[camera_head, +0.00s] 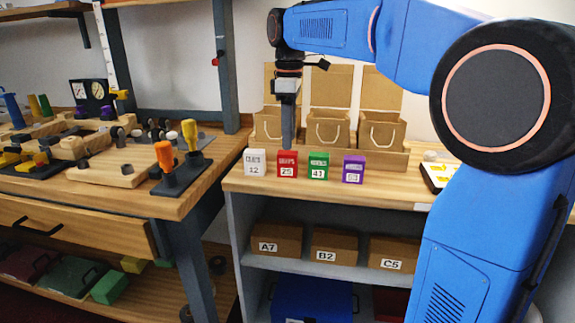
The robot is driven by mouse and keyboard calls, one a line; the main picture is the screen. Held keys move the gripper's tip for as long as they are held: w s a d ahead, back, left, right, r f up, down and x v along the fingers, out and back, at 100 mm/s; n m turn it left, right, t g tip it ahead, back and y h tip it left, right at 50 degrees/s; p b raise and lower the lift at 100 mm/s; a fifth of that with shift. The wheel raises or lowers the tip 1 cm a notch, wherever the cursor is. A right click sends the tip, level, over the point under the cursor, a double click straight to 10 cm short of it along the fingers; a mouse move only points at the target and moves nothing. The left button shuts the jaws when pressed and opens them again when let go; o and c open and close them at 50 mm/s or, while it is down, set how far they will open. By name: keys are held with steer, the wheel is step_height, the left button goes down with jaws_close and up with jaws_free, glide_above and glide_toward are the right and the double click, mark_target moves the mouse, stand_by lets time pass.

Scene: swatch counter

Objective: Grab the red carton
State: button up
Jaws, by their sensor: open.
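The red carton (287,164), marked 25, stands upright on the wooden counter. It is in a row between a white carton (255,162) marked 12 on its left and a green carton (318,166) marked 41 on its right. A purple carton (353,170) stands at the right end of the row. My gripper (288,143) points down directly over the red carton in this view, its fingers seen edge-on and overlapping the carton's top edge. The gripper is open. Whether the fingers touch or straddle the carton cannot be told.
Several brown paper bags (328,130) stand in a wooden holder behind the cartons. A tray (437,176) with yellow pieces lies at the right by my arm. A workbench (140,203) with tools stands at the left. The counter's front strip (300,187) is clear.

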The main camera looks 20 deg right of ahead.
mark_target(288, 153)
steer(key=shift+a+f, duration=0.2)
steer(key=shift+f, duration=3.15)
steer(key=c, duration=1.1)
